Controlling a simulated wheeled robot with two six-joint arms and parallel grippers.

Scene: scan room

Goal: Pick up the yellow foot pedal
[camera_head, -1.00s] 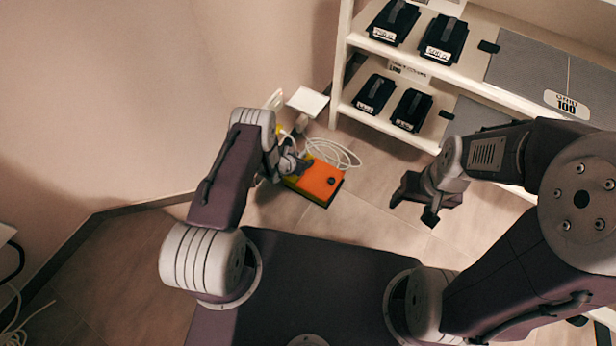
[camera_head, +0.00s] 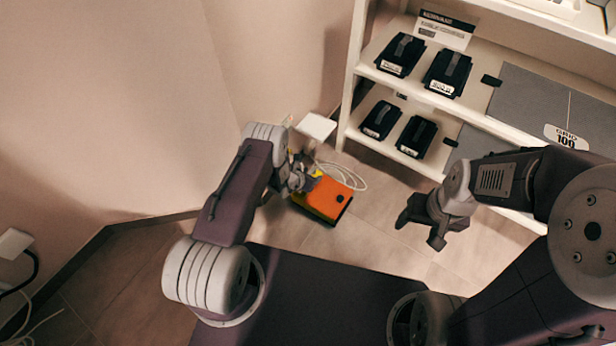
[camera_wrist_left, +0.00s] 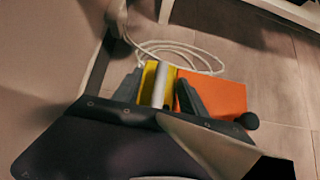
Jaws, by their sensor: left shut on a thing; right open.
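The yellow foot pedal (camera_head: 318,174) has an orange top plate (camera_head: 327,197) with a dark round knob at its corner. It is near the floor in the middle of the head view. My left gripper (camera_head: 300,180) is shut on the pedal's yellow end and hides part of it. In the left wrist view the pedal's yellow part (camera_wrist_left: 150,84) and a pale bar lie between the two dark fingers (camera_wrist_left: 160,92). I cannot tell whether the pedal is clear of the floor. My right gripper (camera_head: 428,222) is open and empty, to the right of the pedal.
A white cable (camera_head: 345,174) lies coiled behind the pedal. A white shelf unit (camera_head: 352,75) with black cases (camera_head: 447,73) and grey panels (camera_head: 535,100) stands at the right. A white plate (camera_head: 316,126) is near the wall corner. Tiled floor (camera_head: 370,235) is free between the grippers.

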